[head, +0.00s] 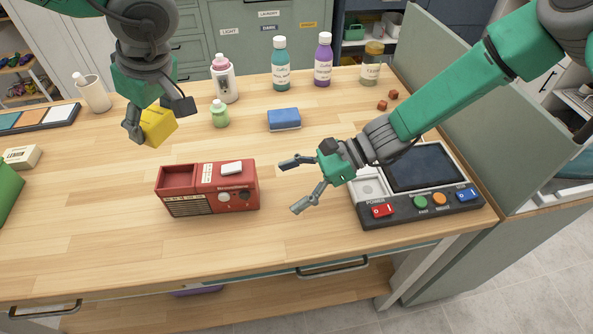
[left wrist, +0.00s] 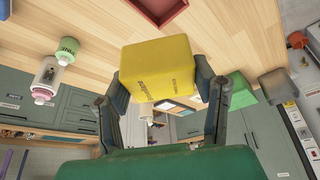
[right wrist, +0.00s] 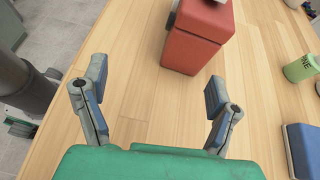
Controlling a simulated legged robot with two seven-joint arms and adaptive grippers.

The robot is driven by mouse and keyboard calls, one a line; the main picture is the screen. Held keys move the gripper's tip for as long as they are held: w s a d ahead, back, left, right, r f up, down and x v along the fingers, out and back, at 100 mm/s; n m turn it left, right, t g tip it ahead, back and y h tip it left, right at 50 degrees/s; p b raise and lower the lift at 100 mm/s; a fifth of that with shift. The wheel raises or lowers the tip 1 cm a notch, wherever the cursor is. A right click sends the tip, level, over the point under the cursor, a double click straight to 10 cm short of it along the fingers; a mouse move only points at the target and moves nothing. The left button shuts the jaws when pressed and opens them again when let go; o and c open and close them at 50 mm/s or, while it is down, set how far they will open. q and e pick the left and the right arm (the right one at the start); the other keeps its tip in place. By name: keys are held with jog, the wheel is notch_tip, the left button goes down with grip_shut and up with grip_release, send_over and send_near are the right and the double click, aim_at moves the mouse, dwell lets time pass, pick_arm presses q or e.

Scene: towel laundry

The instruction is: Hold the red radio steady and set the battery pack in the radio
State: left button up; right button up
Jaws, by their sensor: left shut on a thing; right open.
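The red radio (head: 206,190) stands on the wooden table left of centre, with an open red compartment at its left top and a white piece on its right top. Its end shows in the right wrist view (right wrist: 195,40). My left gripper (head: 150,130) is shut on the yellow battery pack (head: 160,127), held above the table behind the radio; the pack fills the middle of the left wrist view (left wrist: 158,70). My right gripper (head: 292,185) is open and empty, right of the radio, its fingers pointing toward it without touching.
A control panel (head: 370,215) with coloured switches stands at the right under my right arm. A blue sponge-like block (head: 284,119), a green bottle (head: 220,115) and several taller bottles stand behind. A white box (head: 21,158) lies far left. The table's front is clear.

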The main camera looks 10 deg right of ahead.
aim_at(247, 191)
pick_arm(q)
jog(key=shift+s+a+r, duration=0.1)
pick_arm(e)
jog(key=w, duration=0.1)
jog(key=w+d+m+t, duration=0.1)
jog(key=w, duration=0.1)
jog(key=shift+f+m+y, duration=0.15)
jog(key=shift+m+y, duration=0.15)
jog(key=shift+y, duration=0.1)
jog(key=shift+w+a+t, duration=0.15)
jog(key=shift+t, duration=0.15)
jog(key=x, duration=1.1)
jog(key=shift+a+f, duration=0.15)
jog(key=shift+a, duration=0.15)
jog(key=shift+d, duration=0.1)
